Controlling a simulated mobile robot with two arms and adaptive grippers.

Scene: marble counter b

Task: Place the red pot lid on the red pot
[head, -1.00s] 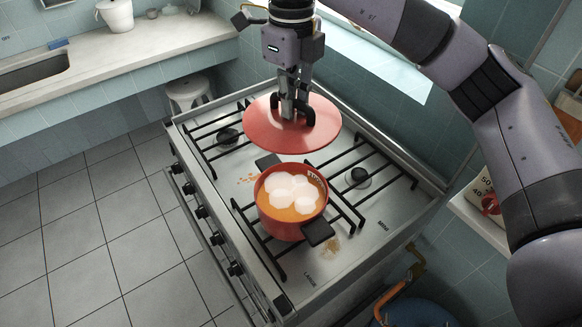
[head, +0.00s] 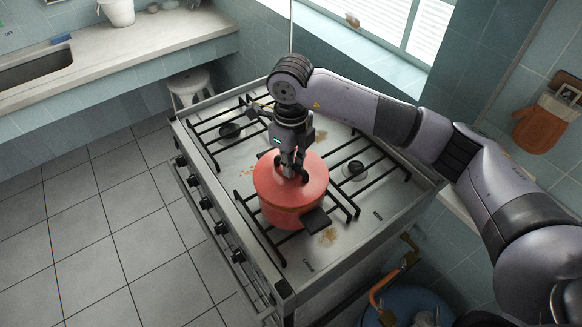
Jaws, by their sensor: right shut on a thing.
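The red pot (head: 283,214) stands on the front grate of the stove, with one dark handle (head: 317,220) showing at its lower right. The red lid (head: 268,183) lies over the pot's mouth and hides its contents. It looks level and roughly centred; whether it touches the rim all round I cannot tell. My right gripper (head: 291,176) is above the lid's middle, pointing down, with its fingers shut on the lid's knob, which is mostly hidden. My left gripper is not in view.
The stove top (head: 336,249) has black grates and free burners around the pot. A counter with a sink (head: 36,70) and a white bucket (head: 118,12) is at upper left. A white stool (head: 190,86) stands behind the stove. An oven mitt (head: 545,122) hangs at right.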

